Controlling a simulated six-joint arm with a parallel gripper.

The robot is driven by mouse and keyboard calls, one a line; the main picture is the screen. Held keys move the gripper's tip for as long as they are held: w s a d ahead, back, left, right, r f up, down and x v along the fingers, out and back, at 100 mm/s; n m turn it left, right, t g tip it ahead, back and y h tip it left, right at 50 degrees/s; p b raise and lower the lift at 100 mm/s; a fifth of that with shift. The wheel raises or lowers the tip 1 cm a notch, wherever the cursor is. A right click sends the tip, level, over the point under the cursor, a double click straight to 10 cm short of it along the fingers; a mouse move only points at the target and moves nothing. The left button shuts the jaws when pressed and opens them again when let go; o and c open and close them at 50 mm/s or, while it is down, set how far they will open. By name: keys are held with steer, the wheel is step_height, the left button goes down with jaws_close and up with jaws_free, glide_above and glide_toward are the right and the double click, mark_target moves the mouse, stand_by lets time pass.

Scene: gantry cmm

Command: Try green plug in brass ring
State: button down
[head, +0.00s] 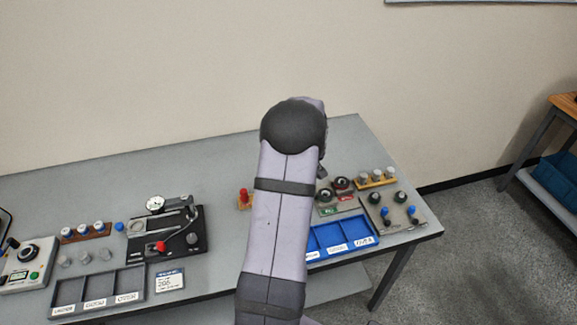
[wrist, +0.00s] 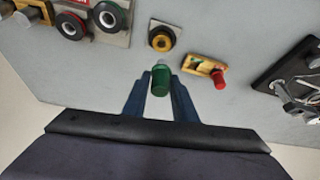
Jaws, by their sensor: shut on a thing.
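In the wrist view my gripper (wrist: 160,78) is shut on the green plug (wrist: 160,83), a green cylinder with a paler grey end pointing away from me, between the two dark blue fingers. The brass ring (wrist: 161,38) is a gold ring with a dark hole on a small grey plate, just beyond the plug's pale end in the picture. The plug appears apart from the ring; its height above it is hard to tell. In the head view my arm hides the gripper, the plug and the brass ring.
A yellow block with a red plug (wrist: 219,79) lies right of the held plug. Green-rimmed (wrist: 109,17) and red-rimmed (wrist: 70,25) rings are at upper left. A black dial fixture (head: 180,232), dark tray (head: 135,280) and blue tray (head: 312,248) stand on the grey table (head: 95,180).

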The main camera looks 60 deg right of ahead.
steer(key=shift+w+d+n, duration=0.1)
steer(key=shift+d+n, duration=0.1)
steer(key=shift+n, duration=0.1)
steer(key=shift+r+n+y, duration=0.1)
steer(key=shift+n+y, duration=0.2)
steer(key=shift+n, duration=0.1)
steer(key=shift+f+b, duration=1.1)
steer(key=shift+f, duration=1.05)
steer(key=shift+f+b, duration=0.95)
steer(key=shift+b, duration=0.1)
steer(key=shift+f+b, duration=1.1)
steer(key=shift+b, duration=0.05)
steer(key=shift+r, duration=0.2)
steer(key=shift+r+p, duration=1.7)
steer(key=shift+r, duration=1.35)
